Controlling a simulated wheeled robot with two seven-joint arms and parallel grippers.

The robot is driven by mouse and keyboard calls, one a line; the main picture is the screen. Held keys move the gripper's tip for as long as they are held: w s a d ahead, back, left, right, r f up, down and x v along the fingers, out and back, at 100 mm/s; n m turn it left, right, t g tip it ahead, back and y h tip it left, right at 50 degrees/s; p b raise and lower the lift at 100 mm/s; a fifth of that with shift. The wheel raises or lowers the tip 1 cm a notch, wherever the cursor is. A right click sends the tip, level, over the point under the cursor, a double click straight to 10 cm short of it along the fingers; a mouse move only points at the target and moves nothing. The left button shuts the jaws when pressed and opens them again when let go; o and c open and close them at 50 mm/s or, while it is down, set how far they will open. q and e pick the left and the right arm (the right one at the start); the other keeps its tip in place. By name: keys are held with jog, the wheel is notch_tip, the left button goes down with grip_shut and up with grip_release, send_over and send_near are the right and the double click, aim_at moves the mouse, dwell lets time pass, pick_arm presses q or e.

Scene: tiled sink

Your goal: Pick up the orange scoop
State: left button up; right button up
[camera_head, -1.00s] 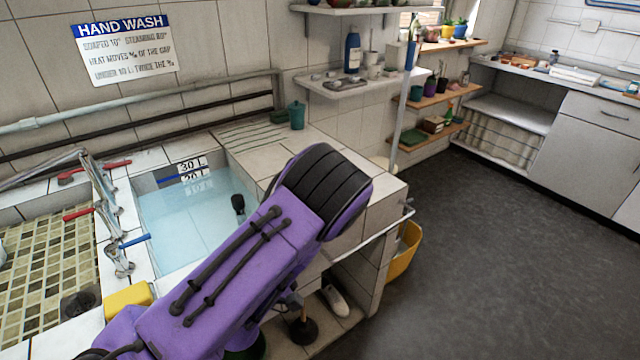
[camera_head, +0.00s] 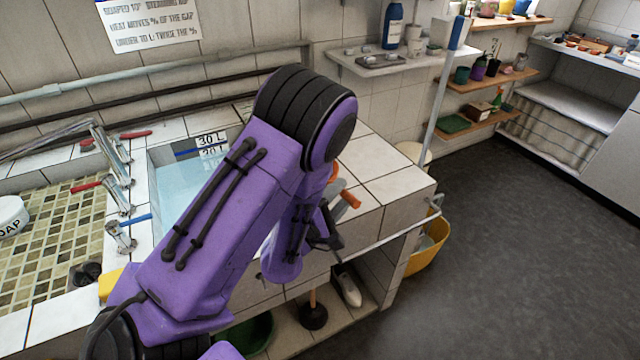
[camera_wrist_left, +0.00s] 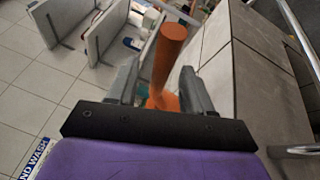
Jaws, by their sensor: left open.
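The orange scoop (camera_head: 349,199) shows in the head view as a short orange handle end beside my purple left forearm, over the tiled counter; the arm hides most of the rest. In the left wrist view its orange handle (camera_wrist_left: 167,55) stands between the two grey fingers and widens to a lower part by the palm, partly hidden. My left gripper (camera_wrist_left: 160,84) is open around the handle, with a gap visible on both sides. In the head view this gripper (camera_head: 327,230) is dark and partly hidden by my arm. My right gripper is not in view.
The water-filled basin (camera_head: 165,205) lies left of my arm. A metal rail (camera_head: 385,236) runs along the counter front, with a yellow bucket (camera_head: 428,250) beyond it. A plunger (camera_head: 313,314) stands below. Wall shelves (camera_head: 400,62) are behind. The floor at right is clear.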

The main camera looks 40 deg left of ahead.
pick_arm(q)
jog(key=w+p, duration=0.1)
jog(key=w, duration=0.2)
jog(key=shift+w+r, duration=0.15)
jog(key=shift+w, duration=0.25)
jog(key=shift+s+r, duration=0.2)
jog(key=shift+s, duration=0.05)
jog(key=shift+w+f, duration=0.2)
jog(key=shift+w, duration=0.05)
jog(key=c, duration=0.9)
jog(key=shift+s, duration=0.1)
grip_shut()
jog(key=shift+r, duration=0.15)
